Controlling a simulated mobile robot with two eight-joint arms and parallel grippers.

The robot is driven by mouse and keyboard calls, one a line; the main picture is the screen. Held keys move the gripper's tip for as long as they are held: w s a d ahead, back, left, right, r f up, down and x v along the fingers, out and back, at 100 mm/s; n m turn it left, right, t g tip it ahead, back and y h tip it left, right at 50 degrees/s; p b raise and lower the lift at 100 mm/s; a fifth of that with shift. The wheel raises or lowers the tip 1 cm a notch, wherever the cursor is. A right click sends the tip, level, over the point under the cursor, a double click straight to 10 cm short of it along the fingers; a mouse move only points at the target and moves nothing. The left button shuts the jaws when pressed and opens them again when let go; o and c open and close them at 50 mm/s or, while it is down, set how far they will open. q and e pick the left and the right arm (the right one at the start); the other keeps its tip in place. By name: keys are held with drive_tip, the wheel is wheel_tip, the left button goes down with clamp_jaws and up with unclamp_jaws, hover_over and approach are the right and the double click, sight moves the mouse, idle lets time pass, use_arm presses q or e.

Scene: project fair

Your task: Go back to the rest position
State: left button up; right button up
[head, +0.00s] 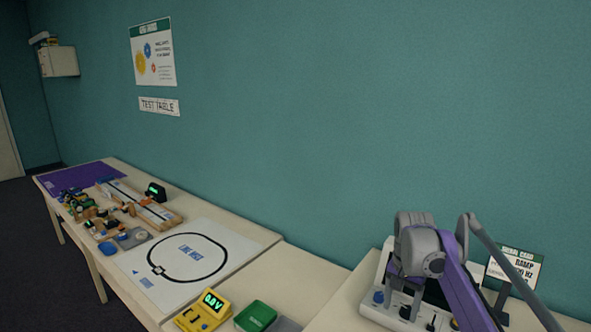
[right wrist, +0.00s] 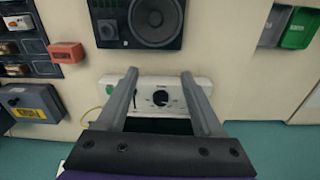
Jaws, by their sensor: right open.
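My right gripper shows in the right wrist view (right wrist: 159,73) with its two grey fingers wide apart and nothing between them. Beyond and below the fingers lies a white device (right wrist: 178,98) with a round black part; I cannot tell how far under the fingertips it is. In the head view my right arm, grey and purple, is at the lower right, over a white unit (head: 376,312) with a blue knob. The arm hides part of that unit, and the fingertips are not clear there. My left gripper is in neither view.
A yellow meter (head: 203,312) and a green box (head: 255,317) stand left of my right arm. A sign card (head: 516,264) stands close behind the arm. The right wrist view shows a speaker (right wrist: 153,22), a red block (right wrist: 67,53) and a grey box (right wrist: 33,103).

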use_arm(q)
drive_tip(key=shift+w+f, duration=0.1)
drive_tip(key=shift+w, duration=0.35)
use_arm(e)
drive_tip(key=s+a+f+n+t, duration=0.1)
drive_tip(key=s+f, duration=0.3)
drive_tip(key=s, duration=0.5)
drive_tip(key=s+a+f+n+t, duration=0.2)
drive_tip(key=s+a+f+n, duration=0.2)
drive_tip(key=s, duration=0.5)
drive_tip(key=s+a+f+n+t, duration=0.2)
drive_tip(key=s+f+n, duration=0.1)
drive_tip(key=s, duration=0.6)
drive_tip(key=shift+s+a+f, duration=0.2)
drive_tip(key=shift+a+f, duration=0.1)
drive_tip(key=shift+f, duration=0.4)
